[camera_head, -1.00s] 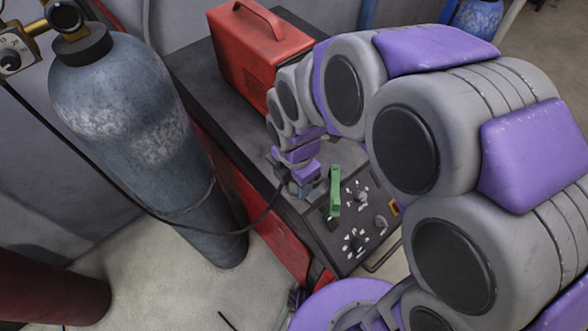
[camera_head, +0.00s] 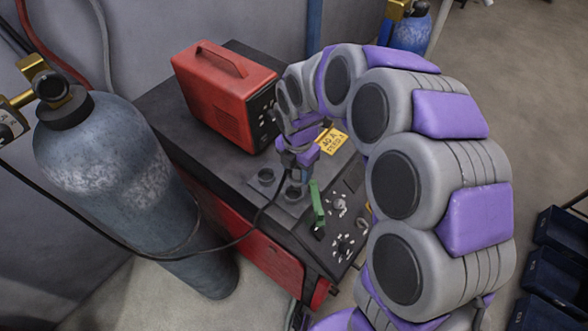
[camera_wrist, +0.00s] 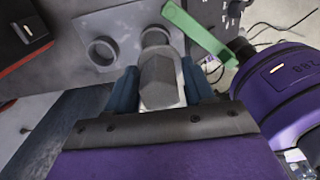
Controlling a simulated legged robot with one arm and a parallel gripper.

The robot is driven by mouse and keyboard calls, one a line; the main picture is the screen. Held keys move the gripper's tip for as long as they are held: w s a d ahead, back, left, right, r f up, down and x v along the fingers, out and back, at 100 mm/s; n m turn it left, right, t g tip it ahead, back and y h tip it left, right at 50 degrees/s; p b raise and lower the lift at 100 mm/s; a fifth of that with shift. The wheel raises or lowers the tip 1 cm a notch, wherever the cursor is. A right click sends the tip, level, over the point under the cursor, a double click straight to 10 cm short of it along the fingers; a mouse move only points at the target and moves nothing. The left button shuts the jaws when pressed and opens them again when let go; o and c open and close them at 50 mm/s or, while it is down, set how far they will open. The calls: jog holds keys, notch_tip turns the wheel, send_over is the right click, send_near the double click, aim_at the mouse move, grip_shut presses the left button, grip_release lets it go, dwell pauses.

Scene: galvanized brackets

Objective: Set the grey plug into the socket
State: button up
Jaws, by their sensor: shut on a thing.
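My gripper (camera_head: 301,158) points down over the dark machine top and is shut on the grey plug (camera_wrist: 158,80), a faceted piece held between blue fingers in the wrist view. In the head view the plug is small and partly hidden by the gripper. A round socket (camera_wrist: 155,37) lies right beyond the plug's tip, partly covered by it; in the head view this socket (camera_head: 293,193) is just under the plug. I cannot tell whether the tip is inside it. A second, open round socket (camera_wrist: 102,52) is to its left, also visible in the head view (camera_head: 265,177).
A green lever (camera_head: 317,203) stands close to the right of the socket. A red case (camera_head: 225,95) sits behind on the machine top. Knobs (camera_head: 340,205) are at the front right. A black cable (camera_head: 240,238) hangs toward a grey gas cylinder (camera_head: 105,160).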

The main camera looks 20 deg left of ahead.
aim_at(289, 175)
jog(key=shift+a+f, duration=0.15)
jog(key=shift+f, duration=0.4)
jog(key=a+f, duration=0.1)
jog(key=a+f+b, duration=0.1)
jog(key=shift+f+b, duration=0.3)
jog(key=shift+f, duration=0.1)
jog(key=shift+d+r+p, duration=0.15)
jog(key=shift+d+p, duration=0.2)
jog(key=shift+d, duration=0.95)
jog(key=shift+a, duration=0.2)
